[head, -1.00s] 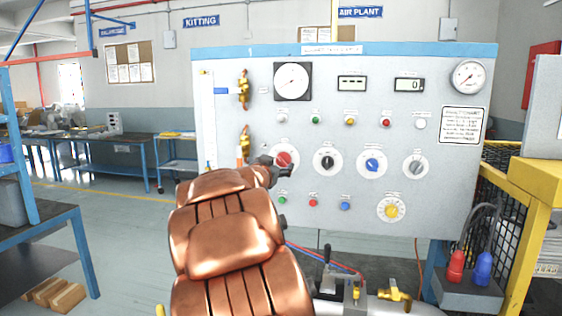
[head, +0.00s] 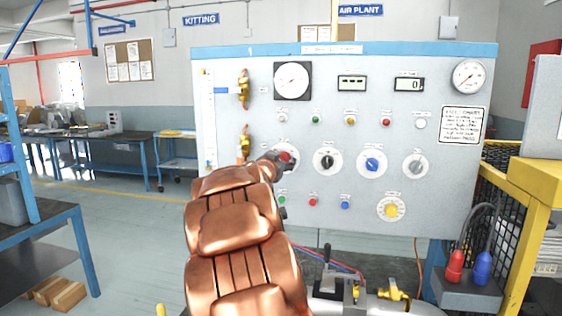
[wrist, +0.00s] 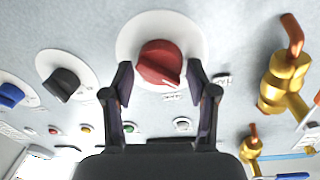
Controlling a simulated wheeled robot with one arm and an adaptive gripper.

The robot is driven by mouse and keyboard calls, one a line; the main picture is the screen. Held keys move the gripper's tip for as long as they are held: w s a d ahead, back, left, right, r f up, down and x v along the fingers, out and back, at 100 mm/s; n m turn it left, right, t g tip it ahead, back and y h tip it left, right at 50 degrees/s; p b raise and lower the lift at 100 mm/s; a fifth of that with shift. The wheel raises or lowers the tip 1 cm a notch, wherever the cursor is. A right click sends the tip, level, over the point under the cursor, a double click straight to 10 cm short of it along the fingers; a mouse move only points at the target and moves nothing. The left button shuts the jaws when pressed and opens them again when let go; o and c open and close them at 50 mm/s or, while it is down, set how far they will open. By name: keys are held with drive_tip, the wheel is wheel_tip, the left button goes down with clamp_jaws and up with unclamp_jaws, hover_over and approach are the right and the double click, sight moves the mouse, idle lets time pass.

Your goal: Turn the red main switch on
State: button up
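The red main switch (wrist: 160,62) is a round knob on a white disc, seen in the wrist view, where the picture is upside down. My gripper (wrist: 160,78) is open, with one finger on each side of the knob and a small gap visible on both sides. I cannot tell how deep the fingertips reach around it. In the head view the red switch (head: 286,156) is on the left of the panel's knob row, partly hidden by my gripper (head: 280,162).
The black knob (head: 328,161), blue knob (head: 373,164) and grey knob (head: 415,167) sit to the right on the panel (head: 450,200). Brass valves (head: 244,142) stand out at upper left. Small buttons (head: 313,202) lie below.

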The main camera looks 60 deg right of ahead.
drive_tip(key=c, duration=0.8)
drive_tip(key=shift+o, duration=0.2)
drive_tip(key=shift+m, duration=0.3)
drive_tip(key=shift+s+f+m+t+y+b, duration=0.2)
drive_tip(key=shift+m+b, duration=0.45)
drive_tip(key=shift+m, duration=2.05)
drive_tip(key=shift+r+m+t+y+b, duration=0.2)
drive_tip(key=shift+m+b, duration=0.5)
drive_tip(key=shift+m, duration=2)
drive_tip(key=shift+s+f+m+t+y+b, duration=0.2)
drive_tip(key=shift+m+b, duration=0.45)
drive_tip(key=shift+m, duration=2.05)
drive_tip(key=shift+w, duration=0.1)
drive_tip(key=shift+d+r, duration=0.1)
